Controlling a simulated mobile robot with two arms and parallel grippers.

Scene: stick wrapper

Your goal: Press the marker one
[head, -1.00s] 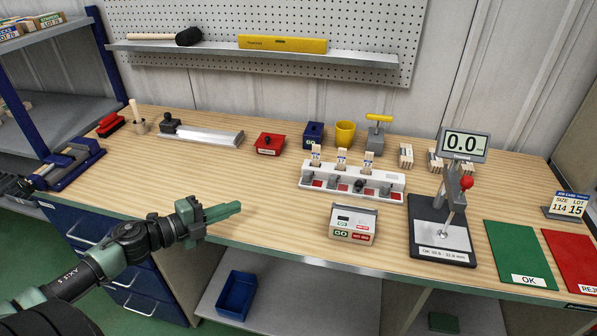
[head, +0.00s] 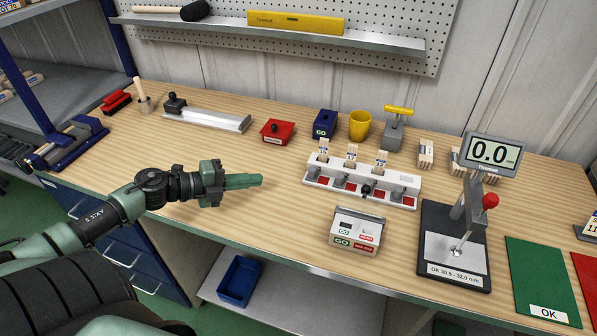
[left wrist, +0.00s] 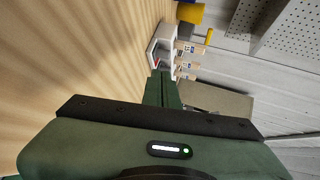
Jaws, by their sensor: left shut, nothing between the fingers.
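A white multi-slot fixture (head: 335,184) stands mid-bench. Several small grey levers and red pads run along it, with one black knob (head: 366,190) among them. Labelled wooden blocks (head: 351,157) stand upright at its back. I cannot tell which part is marker one. A white GO/NO-GO box (head: 357,233) sits in front of the fixture. My left gripper (head: 259,180) is shut and empty, above the bench left of the fixture and apart from it. In the left wrist view the shut fingers (left wrist: 162,88) point towards the fixture (left wrist: 163,45). My right gripper is out of view.
A press gauge (head: 455,248) with a 0.0 display (head: 492,152) stands to the right, beside a green OK mat (head: 540,280). A red block (head: 277,132), blue GO block (head: 325,124) and yellow cup (head: 360,124) stand behind. The bench front left is clear.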

